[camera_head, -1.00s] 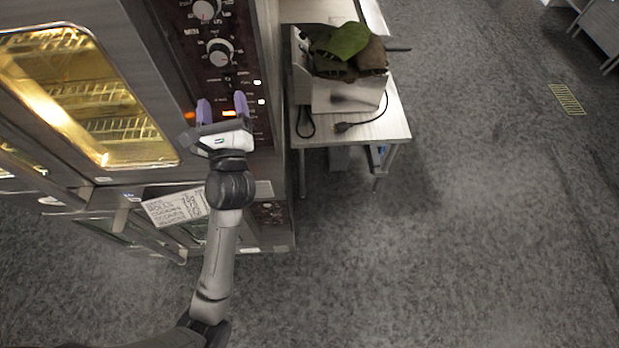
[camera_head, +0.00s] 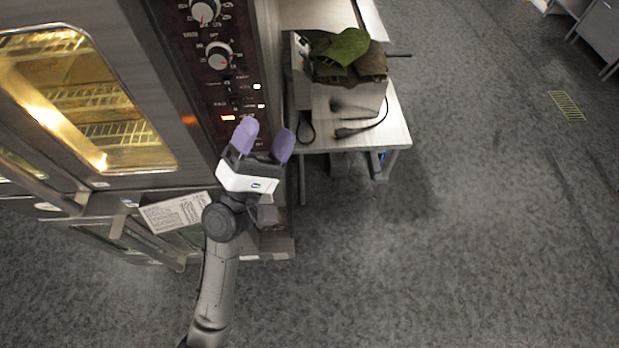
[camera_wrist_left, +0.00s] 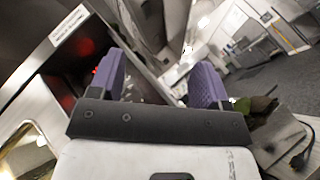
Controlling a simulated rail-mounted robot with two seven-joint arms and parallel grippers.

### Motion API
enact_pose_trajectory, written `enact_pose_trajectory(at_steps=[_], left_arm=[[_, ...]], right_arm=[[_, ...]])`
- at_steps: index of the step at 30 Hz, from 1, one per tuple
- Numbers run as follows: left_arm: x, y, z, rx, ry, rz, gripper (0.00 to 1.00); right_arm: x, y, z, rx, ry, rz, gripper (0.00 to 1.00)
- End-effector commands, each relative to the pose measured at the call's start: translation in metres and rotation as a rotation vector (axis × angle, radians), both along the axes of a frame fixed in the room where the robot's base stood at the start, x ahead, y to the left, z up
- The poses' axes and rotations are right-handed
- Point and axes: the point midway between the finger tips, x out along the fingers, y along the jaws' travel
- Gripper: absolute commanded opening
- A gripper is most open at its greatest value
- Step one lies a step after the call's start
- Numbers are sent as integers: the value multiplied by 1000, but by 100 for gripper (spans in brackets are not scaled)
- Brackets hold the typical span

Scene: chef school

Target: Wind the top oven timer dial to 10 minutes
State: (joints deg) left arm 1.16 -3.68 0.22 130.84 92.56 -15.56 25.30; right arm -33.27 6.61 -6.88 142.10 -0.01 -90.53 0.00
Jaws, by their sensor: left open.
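The top oven's dark control panel (camera_head: 205,85) shows two round dials in the head view. The upper dial (camera_head: 203,12) is near the top edge of the picture. The lower dial (camera_head: 218,60) sits below it, above several small lit switches. I cannot tell from the markings which is the timer or read its setting. My left gripper (camera_head: 263,138) is open and empty, with purple fingertips apart, below and to the right of the lower dial. Its fingers also show in the left wrist view (camera_wrist_left: 160,82), with no dial visible between them. My right gripper is not in view.
The oven's lit glass door (camera_head: 80,100) is at the left. A printed sheet (camera_head: 175,213) is below it. A side table (camera_head: 395,125) at the right bears a box (camera_head: 347,98) with green and brown items and a cable. The floor at the right is clear.

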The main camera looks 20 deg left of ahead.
Motion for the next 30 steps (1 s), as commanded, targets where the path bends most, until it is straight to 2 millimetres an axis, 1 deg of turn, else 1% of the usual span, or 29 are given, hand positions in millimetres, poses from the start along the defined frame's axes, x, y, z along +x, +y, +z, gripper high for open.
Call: enact_pose_trajectory(at_steps=[3,6,9,13,18,21,25,30], left_arm=[[-4,-20,-4,202,-25,16,70],[-6,-36,-11,376,-41,29,70],[-7,-50,-21,548,-52,41,70],[-9,-64,-37,752,-58,51,70],[-10,-73,-57,964,-47,56,70],[-10,-76,-66,1052,-40,56,70],[-10,-77,-74,1131,-32,56,70],[-10,-78,-80,1175,-25,55,70]], right_arm=[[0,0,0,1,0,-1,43],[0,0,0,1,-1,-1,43],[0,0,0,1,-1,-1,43],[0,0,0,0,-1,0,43],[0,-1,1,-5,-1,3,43],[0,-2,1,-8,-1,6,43],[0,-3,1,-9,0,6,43],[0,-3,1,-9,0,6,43]])
